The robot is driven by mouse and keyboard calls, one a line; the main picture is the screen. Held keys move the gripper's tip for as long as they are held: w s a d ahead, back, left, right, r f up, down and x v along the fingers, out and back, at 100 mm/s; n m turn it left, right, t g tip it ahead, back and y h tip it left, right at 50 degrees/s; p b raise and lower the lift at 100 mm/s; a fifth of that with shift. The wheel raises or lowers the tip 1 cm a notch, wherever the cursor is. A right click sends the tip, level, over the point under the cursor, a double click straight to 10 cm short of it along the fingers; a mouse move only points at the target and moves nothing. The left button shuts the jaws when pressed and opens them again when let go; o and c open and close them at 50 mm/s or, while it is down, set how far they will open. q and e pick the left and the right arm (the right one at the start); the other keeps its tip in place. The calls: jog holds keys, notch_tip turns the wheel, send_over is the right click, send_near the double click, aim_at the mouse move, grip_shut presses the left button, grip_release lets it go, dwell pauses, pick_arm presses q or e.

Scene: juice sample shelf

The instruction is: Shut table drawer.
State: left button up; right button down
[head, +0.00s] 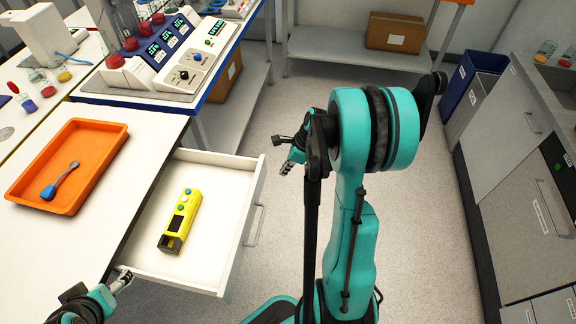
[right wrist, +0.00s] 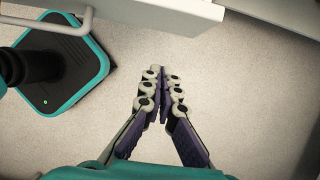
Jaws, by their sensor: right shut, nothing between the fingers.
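The white table drawer (head: 205,165) is pulled out from the white table (head: 140,130). Its front panel faces right and carries a metal handle (head: 254,226). A yellow device (head: 181,221) lies inside it. My right gripper (head: 285,170) is shut and empty, to the right of the drawer front near its far end, apart from the handle. In the right wrist view its fingers (right wrist: 162,75) meet above the floor, with the drawer front (right wrist: 170,8) and handle (right wrist: 70,25) along the top. My left gripper (head: 124,279) is by the drawer's near side; its finger gap is unclear.
An orange tray (head: 105,165) with a blue-handled spoon (head: 60,182) lies on the table. A blue-edged bench (head: 215,55) with instruments stands behind. Grey cabinets (head: 510,160) line the right. The floor (head: 285,120) right of the drawer is open, apart from my own arm and base.

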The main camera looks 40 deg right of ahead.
aim_at(263, 179)
jog(key=w+a+f+b, duration=0.2)
jog(key=w+a+f, duration=0.1)
jog(key=w+f, duration=0.1)
jog(key=shift+w+a, duration=0.15)
jog(key=shift+a, duration=0.15)
jog(key=shift+w+a, duration=0.1)
jog(key=shift+w+a, duration=0.15)
jog(key=w+a, duration=0.7)
jog(key=w, duration=0.1)
jog(key=w+a, duration=0.6)
jog(key=w, duration=0.2)
jog(key=w+a, duration=0.7)
jog(key=w, duration=0.1)
jog(key=shift+a, duration=0.3)
jog(key=shift+w+a, duration=0.3)
jog(key=shift+w, duration=0.15)
jog(key=shift+w+a+r, duration=0.1)
